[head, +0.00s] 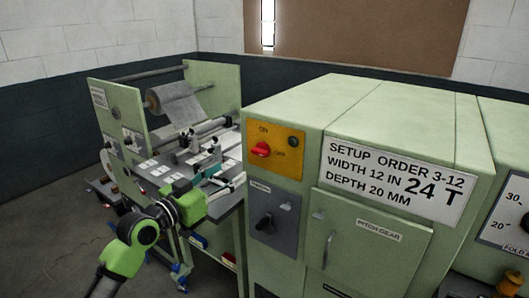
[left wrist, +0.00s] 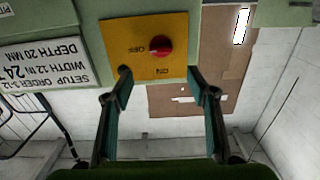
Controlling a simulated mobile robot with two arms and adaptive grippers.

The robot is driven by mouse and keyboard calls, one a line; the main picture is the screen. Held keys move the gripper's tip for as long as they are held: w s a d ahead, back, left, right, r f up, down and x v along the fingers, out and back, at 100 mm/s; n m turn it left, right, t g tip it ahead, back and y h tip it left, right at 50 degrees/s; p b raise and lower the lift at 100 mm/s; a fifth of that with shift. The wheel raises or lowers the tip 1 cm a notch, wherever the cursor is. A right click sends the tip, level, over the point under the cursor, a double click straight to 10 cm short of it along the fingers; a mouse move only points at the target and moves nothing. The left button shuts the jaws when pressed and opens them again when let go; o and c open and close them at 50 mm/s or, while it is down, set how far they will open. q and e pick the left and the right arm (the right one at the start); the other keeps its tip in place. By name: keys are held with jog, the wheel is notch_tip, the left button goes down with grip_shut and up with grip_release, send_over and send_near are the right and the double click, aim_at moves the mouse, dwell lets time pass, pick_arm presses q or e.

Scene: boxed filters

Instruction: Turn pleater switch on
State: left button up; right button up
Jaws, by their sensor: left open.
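The pleater switch is a red knob (head: 261,150) on a yellow plate (head: 289,142) on the green cabinet's front. ON is marked above it and OFF to its right. Its grip seems to lie sideways, toward OFF. My left gripper (head: 228,166) is open and empty, to the left of the plate and apart from the knob. The left wrist view is upside down; there the red knob (left wrist: 161,46) shows beyond the gap between the fingertips of my left gripper (left wrist: 160,78), with nothing between them. My right gripper is not in view.
A grey panel with a black knob (head: 265,223) sits below the yellow plate. A white setup sign (head: 397,180) and a pitch gear door (head: 372,250) are to the right. The pleating machine with a grey roll (head: 176,104) stands behind my left arm.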

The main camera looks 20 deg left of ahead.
aim_at(257, 153)
pick_arm(q)
jog(key=p+x, duration=0.3)
jog(key=x, duration=1)
jog(key=shift+a, duration=0.1)
jog(key=shift+w, duration=0.35)
jog(key=shift+f, duration=0.1)
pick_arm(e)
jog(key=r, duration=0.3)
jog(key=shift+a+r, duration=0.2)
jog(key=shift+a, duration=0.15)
pick_arm(q)
jog(key=c, duration=1.1)
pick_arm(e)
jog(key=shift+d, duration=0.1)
